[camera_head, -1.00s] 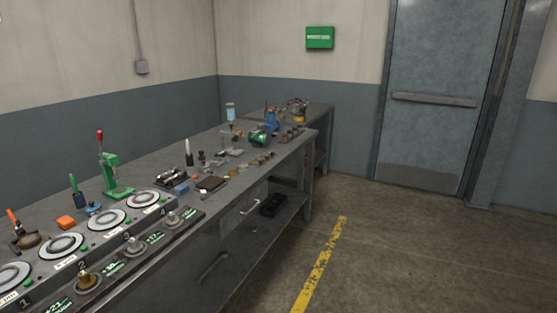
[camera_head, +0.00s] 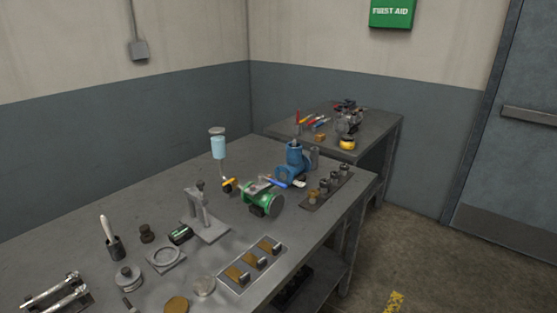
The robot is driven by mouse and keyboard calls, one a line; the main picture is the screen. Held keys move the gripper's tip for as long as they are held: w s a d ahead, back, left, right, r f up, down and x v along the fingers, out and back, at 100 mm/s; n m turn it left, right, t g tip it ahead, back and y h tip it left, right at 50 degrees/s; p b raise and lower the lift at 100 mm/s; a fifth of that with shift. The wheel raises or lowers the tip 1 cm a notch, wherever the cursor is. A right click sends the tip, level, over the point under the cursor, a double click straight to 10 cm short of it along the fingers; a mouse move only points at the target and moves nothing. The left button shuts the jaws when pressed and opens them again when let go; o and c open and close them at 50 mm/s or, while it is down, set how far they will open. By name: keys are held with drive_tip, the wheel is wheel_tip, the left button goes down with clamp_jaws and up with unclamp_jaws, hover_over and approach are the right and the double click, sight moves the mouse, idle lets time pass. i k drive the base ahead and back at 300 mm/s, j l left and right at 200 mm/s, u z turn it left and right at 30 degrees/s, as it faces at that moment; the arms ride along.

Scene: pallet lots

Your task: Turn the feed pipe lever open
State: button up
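A light blue reservoir (camera_head: 219,147) with a grey lid stands upright towards the back of the bench. A thin pipe runs down from it to a small yellow-handled part (camera_head: 228,184), which may be the feed pipe lever; it is too small to tell its position. Right of it, a green machine body (camera_head: 264,201) lies on the bench. A blue pipe fitting (camera_head: 291,165) stands behind that, with a bright blue bar (camera_head: 278,183) in front, which could also be a lever. My gripper is not in view.
The grey bench (camera_head: 75,238) also holds a grey press stand (camera_head: 203,218), a tray of brass pieces (camera_head: 252,264), a rack of cylindrical fittings (camera_head: 327,187) and a white-handled brush (camera_head: 107,235). A second table (camera_head: 378,121) stands behind. Floor is open at the right.

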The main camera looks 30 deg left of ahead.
sight(234, 179)
drive_tip(key=i+u, duration=0.8)
drive_tip(key=u, duration=0.2)
drive_tip(key=i+l+u, duration=0.25)
drive_tip(key=u, duration=0.25)
drive_tip(key=i, duration=0.1)
